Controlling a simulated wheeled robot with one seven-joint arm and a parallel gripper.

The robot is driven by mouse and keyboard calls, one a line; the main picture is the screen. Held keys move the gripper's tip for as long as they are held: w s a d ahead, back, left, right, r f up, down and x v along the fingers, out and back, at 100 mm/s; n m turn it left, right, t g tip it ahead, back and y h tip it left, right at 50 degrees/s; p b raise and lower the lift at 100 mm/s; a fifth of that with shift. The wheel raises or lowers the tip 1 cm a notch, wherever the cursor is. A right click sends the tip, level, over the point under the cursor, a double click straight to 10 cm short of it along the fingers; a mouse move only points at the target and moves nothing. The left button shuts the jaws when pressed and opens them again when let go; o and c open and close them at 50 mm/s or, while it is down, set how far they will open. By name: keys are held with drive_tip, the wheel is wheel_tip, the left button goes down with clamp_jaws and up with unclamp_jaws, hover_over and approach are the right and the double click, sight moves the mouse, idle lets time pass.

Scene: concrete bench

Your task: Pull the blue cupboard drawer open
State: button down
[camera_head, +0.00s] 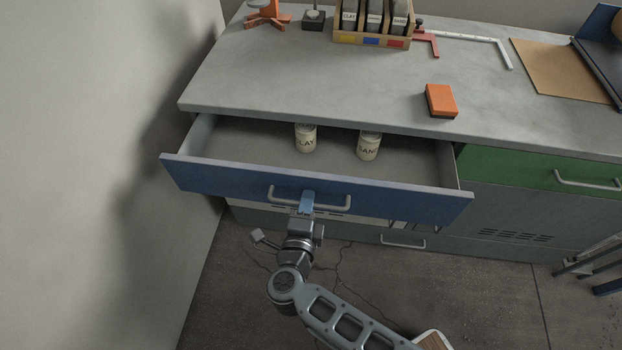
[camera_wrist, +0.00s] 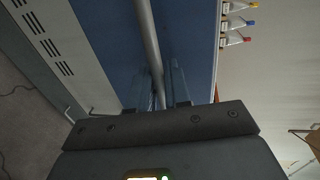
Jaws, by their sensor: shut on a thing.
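The blue drawer (camera_head: 230,182) under the left part of the bench is pulled well out, and its grey inside shows. A pale can marked "CLAY" (camera_head: 305,140) and a can marked "SAND" (camera_head: 368,147) stand in it. The drawer's grey bar handle (camera_head: 338,205) runs along the middle of its front and also crosses the wrist view (camera_wrist: 150,40). My gripper (camera_head: 307,203) is shut on the handle near its middle; in the wrist view its fingers (camera_wrist: 168,90) lie around the bar, against the blue front (camera_wrist: 188,40).
The grey bench top (camera_head: 300,85) holds a wooden rack (camera_head: 372,40) of bottles, an orange block (camera_head: 440,100) and a brown board (camera_head: 560,70). A green drawer (camera_head: 520,168) at right is closed. A wall (camera_head: 90,150) stands close at left. A stool (camera_head: 595,265) is at far right.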

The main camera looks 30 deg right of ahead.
drive_tip(key=f+v, duration=0.2)
drive_tip(key=v, duration=1)
drive_tip(key=shift+s+a+f, duration=0.15)
drive_tip(key=shift+s+a, duration=0.2)
drive_tip(key=shift+s, duration=0.1)
drive_tip(key=c, duration=1.3)
unclamp_jaws()
drive_tip(key=shift+c, duration=0.2)
drive_tip(key=b+v, duration=0.1)
drive_tip(key=v, duration=0.6)
drive_tip(key=shift+s+a+b, duration=0.25)
drive_tip(key=shift+s+b, duration=0.05)
drive_tip(key=shift+s+d, duration=0.1)
